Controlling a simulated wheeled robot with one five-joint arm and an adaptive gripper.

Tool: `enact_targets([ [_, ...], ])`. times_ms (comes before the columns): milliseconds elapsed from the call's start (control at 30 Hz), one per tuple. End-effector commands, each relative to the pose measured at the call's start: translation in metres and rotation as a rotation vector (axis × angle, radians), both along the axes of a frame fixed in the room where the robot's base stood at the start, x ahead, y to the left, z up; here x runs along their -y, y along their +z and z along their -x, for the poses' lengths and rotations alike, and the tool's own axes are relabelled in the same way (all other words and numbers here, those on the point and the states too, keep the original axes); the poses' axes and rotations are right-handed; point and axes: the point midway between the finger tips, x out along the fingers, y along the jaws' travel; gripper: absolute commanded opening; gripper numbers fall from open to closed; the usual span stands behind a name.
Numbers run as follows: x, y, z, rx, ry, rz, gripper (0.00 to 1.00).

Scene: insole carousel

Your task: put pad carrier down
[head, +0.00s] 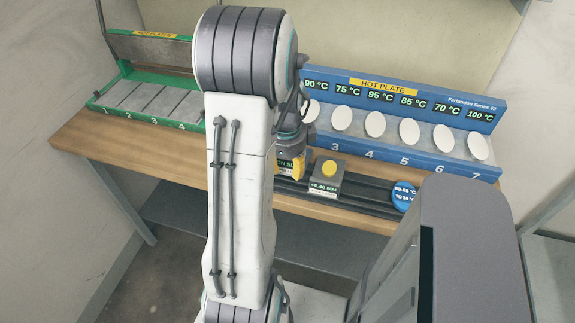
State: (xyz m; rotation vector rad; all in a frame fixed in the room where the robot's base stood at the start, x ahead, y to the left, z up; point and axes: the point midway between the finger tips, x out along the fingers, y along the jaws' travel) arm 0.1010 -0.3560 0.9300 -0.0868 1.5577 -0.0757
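My gripper (297,165) points down over the dark rail (372,195) on the wooden table, partly hidden behind my own arm. A yellow part shows at its lower end; I cannot tell if this is a fingertip or something it holds. I cannot tell which block is the pad carrier, or whether the fingers are open or shut.
A blue hot plate unit (440,172) with several white oval pads and temperature displays stands at the back right. A green-framed hot plate (150,122) with numbered grey plates stands at the back left. A round blue sign (404,196) sits at the rail's right. Bare wood (150,155) shows at left.

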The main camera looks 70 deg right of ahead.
Motion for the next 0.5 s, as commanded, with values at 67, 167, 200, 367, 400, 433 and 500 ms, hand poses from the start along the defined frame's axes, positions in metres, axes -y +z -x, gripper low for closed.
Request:
enact_targets([
  [67,0.0,0.0,0.0,0.0,0.0,0.0,0.39],
  [167,0.0,0.0,0.0,0.0,0.0,0.0,0.39],
  [200,0.0,0.001,0.0,0.0,0.0,0.0,0.39],
  [367,0.0,0.009,0.0,0.0,0.0,0.003,0.39],
  [400,0.0,0.014,0.0,0.0,0.0,0.004,0.39],
  [433,0.0,0.019,0.0,0.001,0.0,0.005,0.39],
  [500,-0.002,0.03,0.0,0.001,0.0,0.007,0.39],
])
